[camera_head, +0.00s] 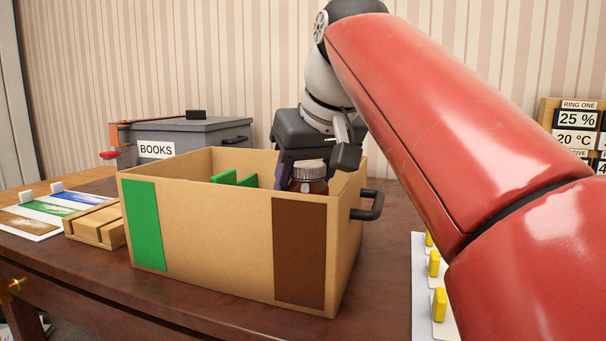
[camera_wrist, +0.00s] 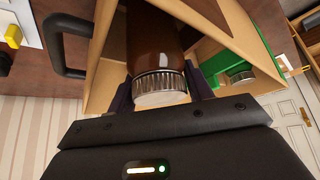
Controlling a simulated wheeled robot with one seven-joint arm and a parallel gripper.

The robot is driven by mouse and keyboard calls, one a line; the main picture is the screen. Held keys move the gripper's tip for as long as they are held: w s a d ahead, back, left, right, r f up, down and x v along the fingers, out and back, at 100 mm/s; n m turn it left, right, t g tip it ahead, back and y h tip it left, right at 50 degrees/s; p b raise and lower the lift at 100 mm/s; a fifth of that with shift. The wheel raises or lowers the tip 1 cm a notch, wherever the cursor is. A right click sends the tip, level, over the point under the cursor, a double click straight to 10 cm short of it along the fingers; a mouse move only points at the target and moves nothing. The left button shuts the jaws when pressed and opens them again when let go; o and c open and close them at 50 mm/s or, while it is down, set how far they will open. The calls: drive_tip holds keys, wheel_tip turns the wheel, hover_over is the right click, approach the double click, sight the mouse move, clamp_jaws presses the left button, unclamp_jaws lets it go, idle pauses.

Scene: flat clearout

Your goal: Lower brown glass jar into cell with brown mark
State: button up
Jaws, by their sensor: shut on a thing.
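A tan crate (camera_head: 205,235) stands on the table, with a green mark (camera_head: 145,225) at the left of its front wall and a brown mark (camera_head: 299,252) at the right. My gripper (camera_head: 308,174) is shut on the brown glass jar (camera_head: 309,186) by its upper part, behind the front wall above the brown mark. In the wrist view the brown jar (camera_wrist: 153,45) has a ribbed metal lid (camera_wrist: 160,88) between the fingers. Its body points down into the crate; the front wall hides its base in the head view, so I cannot tell whether it touches the floor.
A black handle (camera_head: 367,205) juts from the right wall. A grey BOOKS box (camera_head: 190,137) stands behind, a wooden block (camera_head: 96,224) at left.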

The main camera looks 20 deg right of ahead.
drive_tip(key=shift+f+b, duration=1.35)
drive_tip(key=shift+f, duration=0.35)
idle(1.1)
drive_tip(key=o, duration=0.9)
drive_tip(key=shift+r+p, duration=5.95)
drive_tip(key=shift+p, duration=0.15)
